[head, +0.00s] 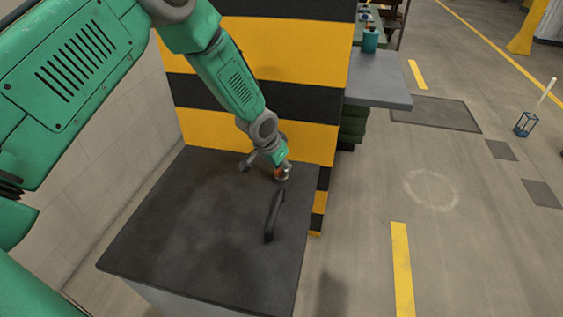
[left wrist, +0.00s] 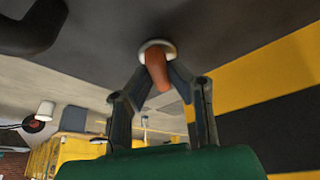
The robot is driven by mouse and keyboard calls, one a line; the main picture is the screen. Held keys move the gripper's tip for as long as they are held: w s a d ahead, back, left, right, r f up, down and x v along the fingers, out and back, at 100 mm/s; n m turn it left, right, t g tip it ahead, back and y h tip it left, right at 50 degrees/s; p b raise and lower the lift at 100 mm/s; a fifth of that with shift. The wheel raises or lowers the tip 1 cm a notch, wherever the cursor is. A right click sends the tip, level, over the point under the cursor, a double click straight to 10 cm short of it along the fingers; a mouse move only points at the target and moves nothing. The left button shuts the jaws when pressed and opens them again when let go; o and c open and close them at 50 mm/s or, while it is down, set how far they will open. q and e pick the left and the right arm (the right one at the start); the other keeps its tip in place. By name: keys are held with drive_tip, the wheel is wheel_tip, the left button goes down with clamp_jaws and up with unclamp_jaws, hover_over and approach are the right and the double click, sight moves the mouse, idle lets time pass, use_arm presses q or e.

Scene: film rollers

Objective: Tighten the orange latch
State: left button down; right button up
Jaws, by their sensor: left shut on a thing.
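The orange latch (left wrist: 158,70) sits on a pale round base on the dark top surface. In the left wrist view it lies between my left gripper's two fingers (left wrist: 160,82), which are closed on it. In the head view the latch (head: 279,173) is small and partly hidden by my left gripper (head: 282,171), near the back right of the dark top. My right gripper is not in either view.
A black handle (head: 273,216) stands on the dark top (head: 200,220), just in front of the latch. A yellow and black striped panel (head: 285,55) rises behind it. Open floor lies to the right, with a grey bench (head: 378,80) farther back.

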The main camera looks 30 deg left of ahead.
use_arm(q)
drive_tip(key=shift+a+m+h, duration=0.1)
drive_tip(key=shift+m+h, duration=0.3)
drive_tip(key=shift+m, duration=0.5)
drive_tip(key=m, duration=0.2)
drive_tip(key=shift+f+m+g+h, duration=0.1)
drive_tip(key=shift+m+g+h, duration=0.2)
drive_tip(key=shift+m+h, duration=0.1)
drive_tip(key=m+g+h+b, duration=0.1)
drive_tip(key=m+b, duration=0.1)
drive_tip(key=m, duration=0.1)
drive_tip(key=shift+w+m, duration=0.1)
drive_tip(key=shift+m, duration=0.2)
drive_tip(key=shift+m+g+b, duration=0.5)
drive_tip(key=shift+m+b, duration=0.7)
drive_tip(key=shift+m, duration=0.3)
drive_tip(key=c, duration=1.5)
unclamp_jaws()
drive_tip(key=shift+a, duration=0.1)
drive_tip(key=shift+c, duration=0.2)
drive_tip(key=shift+h, duration=0.3)
